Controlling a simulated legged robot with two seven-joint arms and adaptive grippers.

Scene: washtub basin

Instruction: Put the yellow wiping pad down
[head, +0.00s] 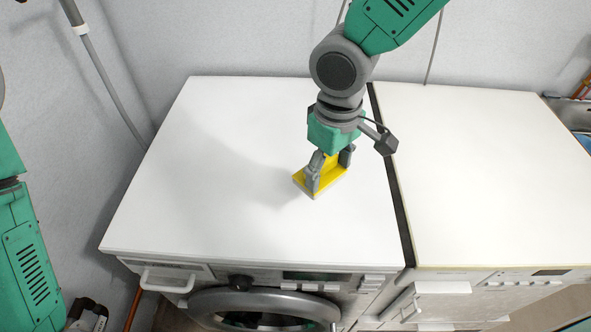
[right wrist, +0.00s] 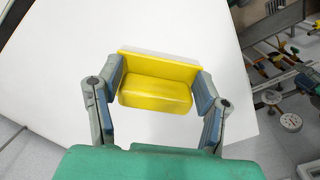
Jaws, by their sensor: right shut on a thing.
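The yellow wiping pad (head: 325,182) is at the right part of the left washing machine's white top (head: 190,180). It has a flat base with a raised yellow grip block. My right gripper (head: 331,160) points down and is shut on this block, one finger on each side. In the right wrist view the pad (right wrist: 155,92) sits between the two fingers of the gripper (right wrist: 158,86). The pad is low over the white top; I cannot tell whether it touches it. My left arm shows at the left edge of the head view, but its gripper is not clearly seen.
A second white-topped machine (head: 490,170) stands to the right, past a narrow dark gap (head: 392,180). The left top is otherwise bare. A grey pipe (head: 105,75) runs along the wall at the left. Several loose items lie beyond the top in the right wrist view.

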